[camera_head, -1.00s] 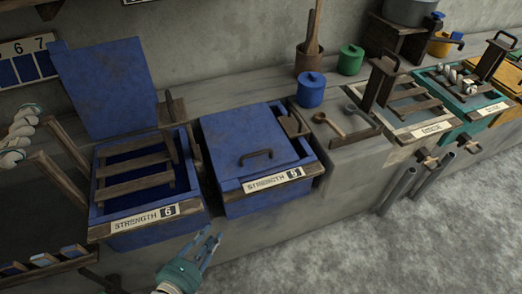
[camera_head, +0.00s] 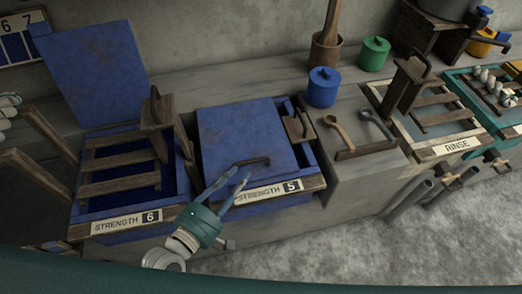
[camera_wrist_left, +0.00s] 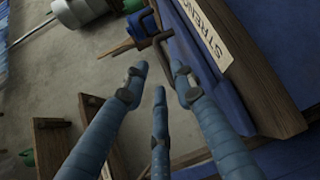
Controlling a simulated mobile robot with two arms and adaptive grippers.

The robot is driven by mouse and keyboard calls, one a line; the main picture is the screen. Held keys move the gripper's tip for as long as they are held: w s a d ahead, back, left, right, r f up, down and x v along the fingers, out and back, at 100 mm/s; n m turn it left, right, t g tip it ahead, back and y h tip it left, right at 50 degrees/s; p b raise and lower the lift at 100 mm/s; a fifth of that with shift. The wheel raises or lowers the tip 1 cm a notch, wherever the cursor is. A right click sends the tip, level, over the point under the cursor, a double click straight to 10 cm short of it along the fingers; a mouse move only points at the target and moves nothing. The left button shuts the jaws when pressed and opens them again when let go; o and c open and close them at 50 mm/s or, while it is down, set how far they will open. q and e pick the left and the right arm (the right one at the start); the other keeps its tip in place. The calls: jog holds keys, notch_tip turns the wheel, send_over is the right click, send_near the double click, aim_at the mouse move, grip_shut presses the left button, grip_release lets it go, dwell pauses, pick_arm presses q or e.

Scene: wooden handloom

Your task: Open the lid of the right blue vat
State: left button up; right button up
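The right blue vat, labelled STRENGTH 5 (camera_head: 268,193), stands at the middle of the head view. Its blue lid (camera_head: 245,130) lies flat over it, with a dark bar handle (camera_head: 253,161) near the front edge. My left gripper (camera_head: 238,178) is open and empty, its fingers pointing up at the lid's front edge, just in front of the handle. I cannot tell whether they touch it. The left wrist view shows the spread fingers (camera_wrist_left: 158,75) with nothing between them, beside a STRENGTH label (camera_wrist_left: 208,32). My right gripper is not in view.
The left blue vat, STRENGTH 6 (camera_head: 125,222), stands close by, with its lid (camera_head: 95,75) upright behind and a wooden rack (camera_head: 120,180) on it. Blue (camera_head: 323,88) and green (camera_head: 374,54) pots and ladles (camera_head: 345,140) lie right. The floor (camera_head: 340,250) in front is clear.

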aim_at(254, 159)
pick_arm(q)
jog(key=b+x, duration=0.1)
jog(key=x, duration=0.3)
jog(key=shift+w+d, duration=0.1)
jog(key=shift+w, duration=0.15)
jog(key=x, duration=0.2)
jog(key=shift+w+d+f, duration=0.1)
jog(key=shift+w+d, duration=0.05)
jog(key=shift+w, duration=0.2)
jog(key=shift+w+d+b, duration=0.35)
jog(key=shift+w+b, duration=0.05)
jog(key=shift+w, duration=0.35)
grip_shut()
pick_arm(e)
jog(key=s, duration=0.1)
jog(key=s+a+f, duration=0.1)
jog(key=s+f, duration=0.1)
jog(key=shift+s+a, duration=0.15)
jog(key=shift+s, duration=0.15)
